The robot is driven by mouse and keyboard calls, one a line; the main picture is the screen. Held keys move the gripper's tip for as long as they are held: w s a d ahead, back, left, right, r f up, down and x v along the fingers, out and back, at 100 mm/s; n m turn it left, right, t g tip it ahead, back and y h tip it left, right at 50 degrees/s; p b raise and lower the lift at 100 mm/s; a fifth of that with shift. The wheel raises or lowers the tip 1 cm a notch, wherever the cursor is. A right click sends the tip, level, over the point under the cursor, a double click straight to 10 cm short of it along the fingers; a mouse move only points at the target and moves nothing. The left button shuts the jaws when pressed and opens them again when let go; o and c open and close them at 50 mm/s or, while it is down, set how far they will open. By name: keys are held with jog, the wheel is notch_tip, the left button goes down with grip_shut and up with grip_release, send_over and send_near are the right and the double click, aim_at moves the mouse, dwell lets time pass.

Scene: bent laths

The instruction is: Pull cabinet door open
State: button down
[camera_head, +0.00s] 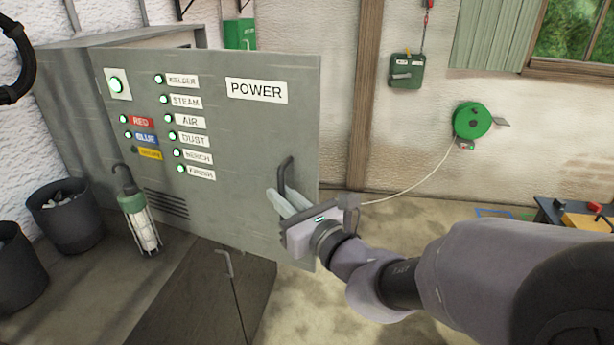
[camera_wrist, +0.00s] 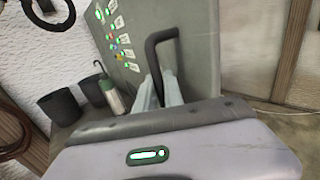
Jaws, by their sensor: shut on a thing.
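The grey cabinet door (camera_head: 235,130) carries a POWER label, other labels and lit green lamps. It stands swung out from the cabinet (camera_head: 70,110), with a gap showing along its top. A dark bar handle (camera_head: 286,172) sits near the door's right edge; it also shows in the wrist view (camera_wrist: 153,46). My gripper (camera_head: 281,203) is at this handle, its two pale fingers shut on it. In the wrist view the fingers (camera_wrist: 158,90) close around the lower part of the handle. The exact contact is partly hidden by the gripper body.
Below the door is a dark lower cabinet (camera_head: 200,295) with a handle. A green reel (camera_head: 472,121) is on the wall. The floor right of the door looks mostly clear.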

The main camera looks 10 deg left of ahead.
jog(key=shift+r, duration=0.15)
jog(key=c, duration=1.8)
grip_release()
jog(key=o, duration=0.3)
jog(key=shift+a, duration=0.25)
jog(key=shift+o, duration=0.2)
jog(key=shift+d, duration=0.1)
jog(key=shift+d, duration=0.1)
jog(key=b+v, duration=0.9)
jog(key=v, duration=0.8)
jog(key=shift+b, duration=0.35)
